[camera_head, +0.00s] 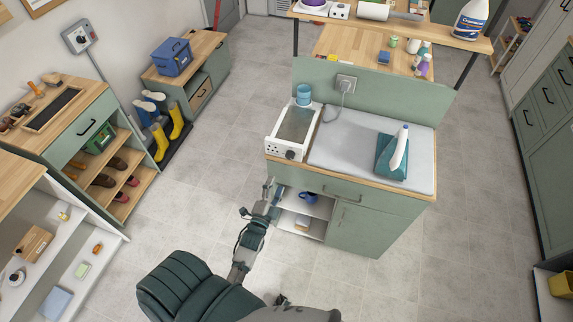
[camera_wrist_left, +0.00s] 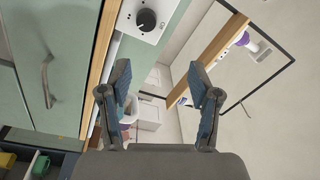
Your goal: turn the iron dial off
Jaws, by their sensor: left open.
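The iron dial (camera_wrist_left: 147,19) is a round black knob on a white panel, near the top of the left wrist view. In the head view the dial (camera_head: 290,155) is small, on the front of a white unit at the left end of the ironing counter. Its setting is too small to read. My left gripper (camera_head: 271,190) is in front of the counter, below and left of the dial. Its fingers (camera_wrist_left: 160,82) are spread and empty, apart from the dial. My right gripper is out of view.
The green ironing counter (camera_head: 375,220) has a wooden edge close to my left gripper. An open shelf (camera_head: 305,207) below holds a blue mug. The grey floor (camera_head: 215,175) to the left is clear.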

